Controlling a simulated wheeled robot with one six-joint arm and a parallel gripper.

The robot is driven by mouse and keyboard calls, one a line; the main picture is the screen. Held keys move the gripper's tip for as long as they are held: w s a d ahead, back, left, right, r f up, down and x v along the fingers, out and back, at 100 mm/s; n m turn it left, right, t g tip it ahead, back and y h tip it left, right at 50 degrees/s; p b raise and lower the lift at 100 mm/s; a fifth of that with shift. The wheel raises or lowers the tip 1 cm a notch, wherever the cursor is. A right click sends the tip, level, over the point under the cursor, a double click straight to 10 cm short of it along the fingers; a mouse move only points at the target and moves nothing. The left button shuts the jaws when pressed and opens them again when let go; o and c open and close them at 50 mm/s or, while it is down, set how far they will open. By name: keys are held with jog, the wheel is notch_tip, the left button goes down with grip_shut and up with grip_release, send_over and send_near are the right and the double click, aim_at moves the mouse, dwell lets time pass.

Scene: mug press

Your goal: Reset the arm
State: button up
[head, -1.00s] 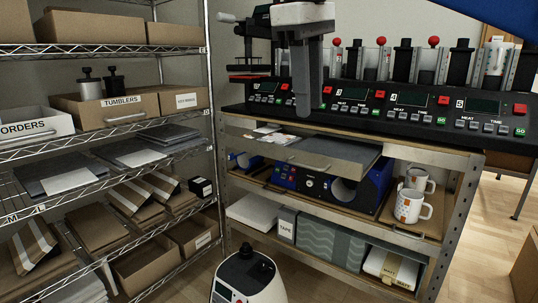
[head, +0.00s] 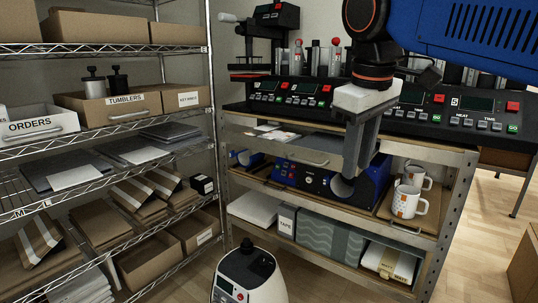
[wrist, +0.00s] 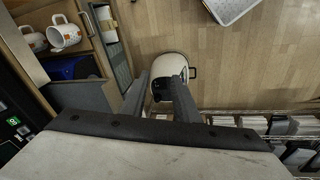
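My gripper (head: 352,176) hangs in the air in front of the press bench in the head view, pointing downward. It has a white block with dark grey fingers. In the wrist view, the two fingers of my gripper (wrist: 160,75) stand apart with nothing held between them. My blue arm fills the upper right of the head view and hides part of the row of presses. The fingers cover part of the shelf edge and the blue machine (head: 310,178) behind them.
The bench of mug presses (head: 285,105) stands behind the gripper. White mugs (head: 408,203) sit on its middle shelf at right. A wire rack (head: 100,150) with boxes and packages stands at left.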

jog(key=s+d+f+m, duration=0.2)
jog(key=s+d+f, duration=0.1)
jog(key=f, duration=0.6)
jog(key=s+d+f+m+t, duration=0.1)
jog(key=s+d+f+m, duration=0.2)
jog(key=f, duration=0.7)
jog(key=s+d+f+m+t, duration=0.1)
jog(key=s+d+f, duration=0.4)
jog(key=f, duration=0.5)
jog(key=shift+d+m, duration=0.6)
jog(key=shift+m, duration=0.1)
